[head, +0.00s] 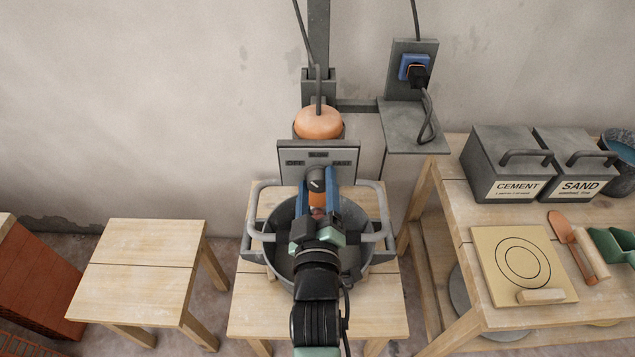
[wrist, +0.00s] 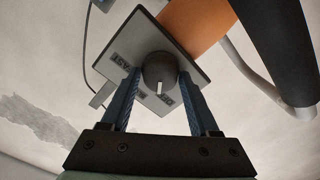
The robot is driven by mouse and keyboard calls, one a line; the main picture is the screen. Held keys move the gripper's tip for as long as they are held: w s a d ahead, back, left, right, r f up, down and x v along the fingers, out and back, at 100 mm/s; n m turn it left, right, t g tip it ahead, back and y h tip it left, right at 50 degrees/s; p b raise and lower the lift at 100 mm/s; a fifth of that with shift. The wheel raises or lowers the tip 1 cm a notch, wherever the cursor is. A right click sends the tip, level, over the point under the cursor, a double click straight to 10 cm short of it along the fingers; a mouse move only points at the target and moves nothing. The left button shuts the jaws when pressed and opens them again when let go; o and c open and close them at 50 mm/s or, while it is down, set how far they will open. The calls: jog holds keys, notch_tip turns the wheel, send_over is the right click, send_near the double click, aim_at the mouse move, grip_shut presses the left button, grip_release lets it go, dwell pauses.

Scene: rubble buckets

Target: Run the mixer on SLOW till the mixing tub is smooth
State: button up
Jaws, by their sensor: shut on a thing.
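The mixer's grey panel (head: 291,173) carries the labels OFF, SLOW and FAST, with a dark round knob (head: 317,180) below them. My gripper (head: 317,173) is shut on the knob, one blue finger on each side. In the wrist view the knob (wrist: 158,67) sits between the fingertips (wrist: 159,74), and its white mark points down in the picture, near the OFF and SLOW labels. I cannot tell exactly which label it points to. The mixing tub (head: 279,222) stands on a wooden stool below. My arm covers much of it, and the state of its contents is hidden.
The orange mixer motor (head: 318,122) is behind the panel. A blue socket with a black plug (head: 418,76) is on the wall at right. Cement (head: 508,165) and sand (head: 578,168) bins stand on the right bench. The left stool (head: 138,265) is empty.

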jog(key=shift+n+p, duration=0.6)
jog(key=shift+n, duration=0.9)
jog(key=o, duration=1.2)
jog(key=s+b, duration=0.1)
jog(key=s, duration=1.2)
jog(key=shift+b, duration=0.35)
